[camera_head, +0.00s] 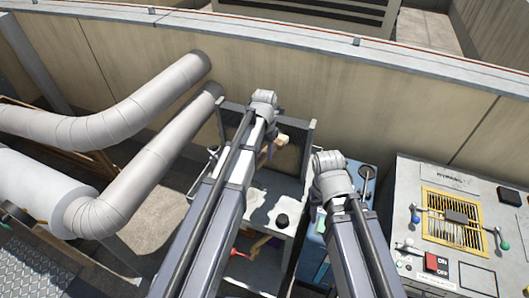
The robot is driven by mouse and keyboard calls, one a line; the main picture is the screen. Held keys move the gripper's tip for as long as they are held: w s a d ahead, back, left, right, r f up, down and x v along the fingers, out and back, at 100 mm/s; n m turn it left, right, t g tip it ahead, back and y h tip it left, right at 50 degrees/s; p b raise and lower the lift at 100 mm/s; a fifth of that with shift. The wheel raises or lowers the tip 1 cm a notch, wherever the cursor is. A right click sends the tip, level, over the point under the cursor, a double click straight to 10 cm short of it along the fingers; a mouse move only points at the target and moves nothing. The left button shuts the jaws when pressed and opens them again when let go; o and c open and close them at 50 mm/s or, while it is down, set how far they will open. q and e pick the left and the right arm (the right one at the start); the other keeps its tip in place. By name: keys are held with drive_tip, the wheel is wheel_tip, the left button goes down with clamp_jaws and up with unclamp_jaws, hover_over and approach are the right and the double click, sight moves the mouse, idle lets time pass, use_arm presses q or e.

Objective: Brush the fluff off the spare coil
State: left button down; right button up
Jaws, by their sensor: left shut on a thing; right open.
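The spare coil (291,158) stands upright in a dark grey frame on a grey stand, near the back wall. Its face looks brownish, but fluff cannot be made out at this size. My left gripper (271,131) is in front of the coil, mostly hidden by its own arm. It is shut on a small tan thing that looks like a brush (283,138). Whether the brush touches the coil cannot be told. My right gripper (330,163) is open, right of the coil, with its fingers largely hidden behind the wrist.
The stand's top (262,208) carries a small black round object (282,220); a lower shelf holds a red item (238,254). A blue cabinet (313,257) stands to the right, then a control panel (440,225). Large silver ducts (140,195) fill the left.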

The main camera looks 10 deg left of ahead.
use_arm(q)
drive_tip(key=shift+r+p, duration=0.8)
drive_tip(key=shift+r, duration=0.2)
drive_tip(key=shift+f, duration=0.15)
wheel_tip(320, 180, down, 4)
drive_tip(key=b, duration=0.4)
drive_tip(key=shift+f+b, duration=0.25)
drive_tip(key=shift+b, duration=0.15)
drive_tip(key=shift+r, duration=0.1)
drive_tip(key=shift+w, duration=0.1)
wheel_tip(320, 180, up, 5)
drive_tip(key=p, duration=0.4)
drive_tip(key=shift+f+p, duration=0.2)
drive_tip(key=shift+p, duration=0.2)
drive_tip(key=shift+f, duration=0.15)
